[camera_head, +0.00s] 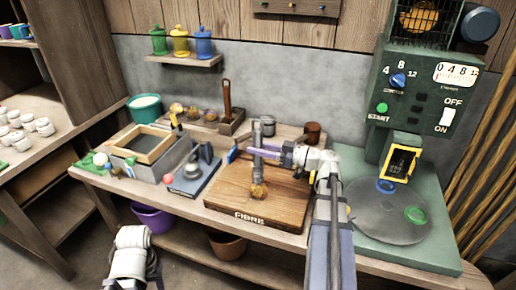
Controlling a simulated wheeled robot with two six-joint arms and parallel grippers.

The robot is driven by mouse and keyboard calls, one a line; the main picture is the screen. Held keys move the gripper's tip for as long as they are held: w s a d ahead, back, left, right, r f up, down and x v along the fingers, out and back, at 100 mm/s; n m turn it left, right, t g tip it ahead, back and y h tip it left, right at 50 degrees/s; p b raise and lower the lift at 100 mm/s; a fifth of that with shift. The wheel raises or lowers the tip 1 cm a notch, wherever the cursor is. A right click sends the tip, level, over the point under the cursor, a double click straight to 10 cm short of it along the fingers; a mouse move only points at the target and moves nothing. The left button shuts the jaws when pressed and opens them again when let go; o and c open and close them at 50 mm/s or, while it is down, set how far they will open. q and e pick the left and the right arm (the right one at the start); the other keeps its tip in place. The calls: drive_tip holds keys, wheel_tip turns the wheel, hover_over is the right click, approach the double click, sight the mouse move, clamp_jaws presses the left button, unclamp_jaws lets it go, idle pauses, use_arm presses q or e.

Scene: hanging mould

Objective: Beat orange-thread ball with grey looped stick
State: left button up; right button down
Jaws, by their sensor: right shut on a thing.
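The orange-thread ball (258,190) sits on the wooden board marked FIBRE (225,196), near its middle. My right gripper (260,152) reaches in from the right with its fingers pointing left. It is shut on the grey looped stick (258,170), which stands roughly upright over the board. The stick's lower end is at the ball; I cannot tell whether it presses on it or is just above or behind it. Part of the stick is hidden by the fingers. A pale link of my left arm shows at the lower left, but no left fingertips can be made out.
A framed vat (172,161) and a small dark-handled press (205,155) stand left of the board. A wooden caddy (232,124) and a brown cup (312,132) stand behind. A green machine (415,95) with a round grey plate (378,213) stands at right.

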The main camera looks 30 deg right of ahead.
sight(262, 139)
wheel_tip(262, 139, up, 4)
drive_tip(key=p, duration=0.3)
wheel_tip(262, 139, down, 4)
drive_tip(key=f+b, duration=0.1)
drive_tip(key=b, duration=0.3)
wheel_tip(262, 139, up, 5)
drive_tip(key=p, duration=0.4)
drive_tip(key=shift+r, duration=0.1)
wheel_tip(262, 139, down, 6)
drive_tip(key=r+b, duration=0.1)
drive_tip(key=b, duration=0.4)
wheel_tip(262, 139, up, 4)
drive_tip(key=p, duration=0.5)
drive_tip(key=shift+r, duration=0.3)
wheel_tip(262, 139, up, 5)
drive_tip(key=p, duration=0.5)
drive_tip(key=shift+a, duration=0.1)
